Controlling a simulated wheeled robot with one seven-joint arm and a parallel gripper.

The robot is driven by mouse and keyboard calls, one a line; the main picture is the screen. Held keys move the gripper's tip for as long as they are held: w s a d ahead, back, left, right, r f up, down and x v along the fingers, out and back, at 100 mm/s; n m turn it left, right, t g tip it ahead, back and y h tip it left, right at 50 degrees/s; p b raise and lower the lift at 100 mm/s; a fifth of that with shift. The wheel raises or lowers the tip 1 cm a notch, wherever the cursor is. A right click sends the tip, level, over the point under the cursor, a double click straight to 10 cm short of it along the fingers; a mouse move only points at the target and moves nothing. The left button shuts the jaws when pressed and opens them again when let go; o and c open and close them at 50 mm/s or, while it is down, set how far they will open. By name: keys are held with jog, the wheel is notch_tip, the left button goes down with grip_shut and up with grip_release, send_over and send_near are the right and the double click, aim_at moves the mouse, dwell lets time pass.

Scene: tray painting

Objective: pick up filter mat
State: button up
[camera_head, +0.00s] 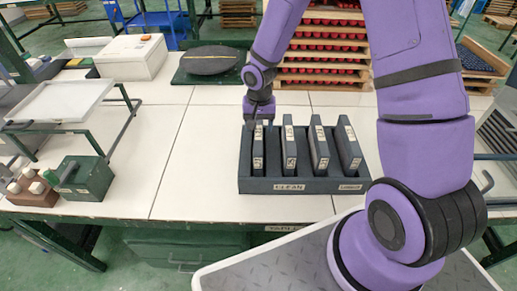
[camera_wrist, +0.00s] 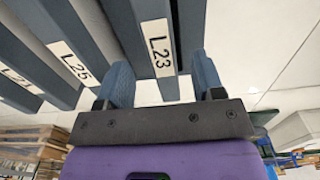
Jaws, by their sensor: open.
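Several dark, slab-like filter mats stand on edge in a dark rack (camera_head: 322,186) marked CLEAN, on the white bench. My gripper (camera_head: 258,121) is over the top of the leftmost mat (camera_head: 258,152), pointing down. In the wrist view, my gripper's fingers (camera_wrist: 162,76) are apart, one on each side of the mat labelled L23 (camera_wrist: 184,32). A gap shows beside the mat, so the jaws are not closed on it; contact with either finger cannot be told. The mat labelled L25 (camera_wrist: 92,48) is beside it.
A white tray on a stand (camera_head: 62,101), a green box (camera_head: 84,179) and a brown block with white-topped pieces (camera_head: 33,192) are at left. A white box (camera_head: 130,62) and a dark round disc (camera_head: 209,60) stand behind. The bench left of the rack is clear.

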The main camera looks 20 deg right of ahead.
aim_at(259, 140)
jog(key=shift+s+a+f, duration=0.1)
jog(key=shift+f, duration=1.65)
jog(key=shift+s+a+f, duration=0.1)
jog(key=shift+f, duration=1.65)
jog(key=c, duration=0.9)
